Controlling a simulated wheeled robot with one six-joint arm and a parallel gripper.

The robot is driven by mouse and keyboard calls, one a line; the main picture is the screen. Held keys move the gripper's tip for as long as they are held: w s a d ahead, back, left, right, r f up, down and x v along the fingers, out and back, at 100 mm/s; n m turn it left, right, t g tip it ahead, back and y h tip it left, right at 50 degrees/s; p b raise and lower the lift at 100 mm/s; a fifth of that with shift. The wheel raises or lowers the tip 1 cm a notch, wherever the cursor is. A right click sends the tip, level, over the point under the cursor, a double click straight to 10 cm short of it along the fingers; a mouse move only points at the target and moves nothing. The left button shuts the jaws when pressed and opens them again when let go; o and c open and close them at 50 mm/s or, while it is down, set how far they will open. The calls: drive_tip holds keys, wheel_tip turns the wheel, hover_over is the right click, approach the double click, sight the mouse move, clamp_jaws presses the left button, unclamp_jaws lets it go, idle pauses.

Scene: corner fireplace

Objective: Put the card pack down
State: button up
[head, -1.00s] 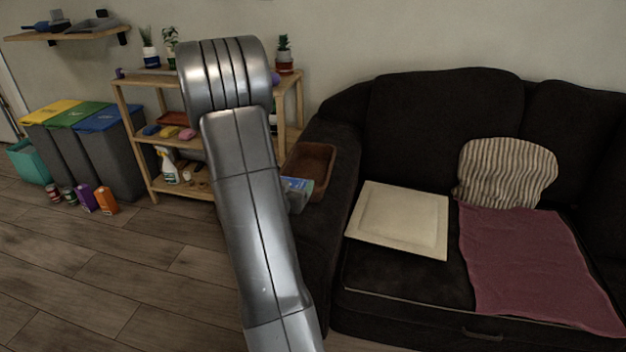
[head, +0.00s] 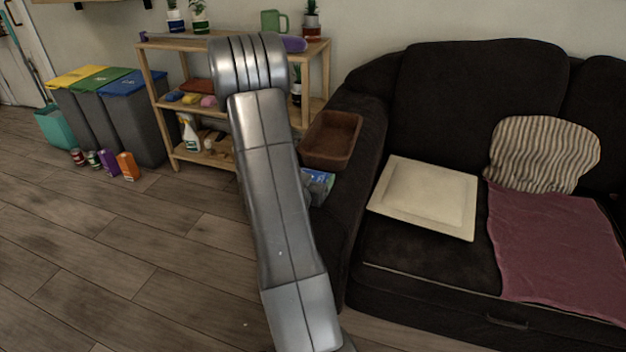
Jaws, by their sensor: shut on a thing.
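The card pack (head: 321,180) is a small box with blue and green on it. It shows just right of my arm, in front of the dark sofa's left arm and below the brown tray in the picture. My gripper (head: 315,189) is mostly hidden behind my own arm link. Only a small grey part of it shows at the pack, and it is shut on the pack. I cannot tell whether the pack touches anything beneath it.
The brown tray (head: 331,140) rests on the sofa arm (head: 366,122) and looks empty. A cream square board (head: 424,198) and a maroon cloth (head: 553,245) lie on the seat. A wooden shelf (head: 160,105) stands behind my arm.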

drive_tip(key=shift+r, duration=0.1)
drive_tip(key=o, duration=0.6)
drive_tip(key=shift+f, duration=0.2)
drive_tip(key=o, duration=0.4)
drive_tip(key=shift+c, duration=0.2)
drive_tip(key=shift+r, duration=0.1)
